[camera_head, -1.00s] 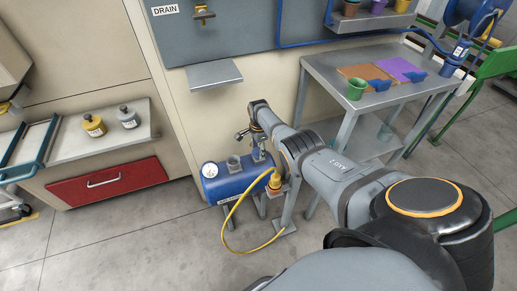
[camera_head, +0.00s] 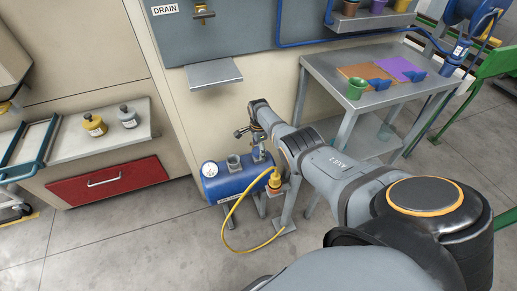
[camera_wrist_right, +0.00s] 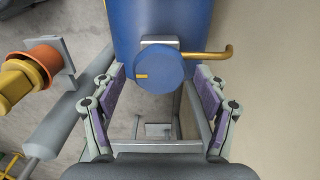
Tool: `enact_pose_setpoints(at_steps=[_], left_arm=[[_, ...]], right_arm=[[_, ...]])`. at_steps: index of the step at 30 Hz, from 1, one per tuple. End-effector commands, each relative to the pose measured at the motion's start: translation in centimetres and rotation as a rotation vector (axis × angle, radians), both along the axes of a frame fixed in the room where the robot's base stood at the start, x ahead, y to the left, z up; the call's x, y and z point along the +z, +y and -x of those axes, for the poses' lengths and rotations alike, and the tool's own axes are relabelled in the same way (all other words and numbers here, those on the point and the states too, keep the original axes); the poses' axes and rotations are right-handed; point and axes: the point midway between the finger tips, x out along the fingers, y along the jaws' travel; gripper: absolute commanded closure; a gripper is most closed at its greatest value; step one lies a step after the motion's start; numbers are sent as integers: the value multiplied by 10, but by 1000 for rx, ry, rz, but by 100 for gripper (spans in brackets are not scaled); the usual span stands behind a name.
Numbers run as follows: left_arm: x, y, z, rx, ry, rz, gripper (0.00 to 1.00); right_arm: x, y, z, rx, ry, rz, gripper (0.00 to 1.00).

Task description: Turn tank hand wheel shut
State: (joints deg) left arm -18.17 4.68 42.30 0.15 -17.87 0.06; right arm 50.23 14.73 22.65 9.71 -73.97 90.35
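The blue tank (camera_head: 226,184) stands low on legs by the cabinet wall, with a white gauge on its left end. In the right wrist view, the tank (camera_wrist_right: 150,18) fills the top middle. Its round blue hand wheel (camera_wrist_right: 160,70) has a yellow mark pointing left. My right gripper (camera_wrist_right: 159,82) is open, with purple-padded fingers on both sides of the wheel and visible gaps between. In the head view, my right gripper (camera_head: 247,132) is over the tank's far right side; the wheel cannot be made out there. My left gripper is not in view.
A yellow hose (camera_head: 228,222) loops from the tank's right end to the floor. A brass pipe (camera_wrist_right: 215,52) sticks out right of the wheel. A metal table (camera_head: 335,88) stands to the right, and a small shelf (camera_head: 213,74) hangs above the tank.

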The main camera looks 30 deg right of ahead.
Motion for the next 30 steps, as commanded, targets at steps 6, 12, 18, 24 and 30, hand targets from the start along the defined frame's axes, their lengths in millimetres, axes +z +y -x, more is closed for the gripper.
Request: enact_pose_setpoints(at_steps=[6,12,18,24,30], left_arm=[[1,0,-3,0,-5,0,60],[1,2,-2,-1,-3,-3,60],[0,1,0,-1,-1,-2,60],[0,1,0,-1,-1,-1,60],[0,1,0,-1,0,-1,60]], right_arm=[[0,0,0,1,1,0,22],[4,0,-1,1,-1,0,22],[28,0,0,3,-4,2,22],[79,0,0,2,-4,2,22],[111,0,0,0,-1,0,22]])
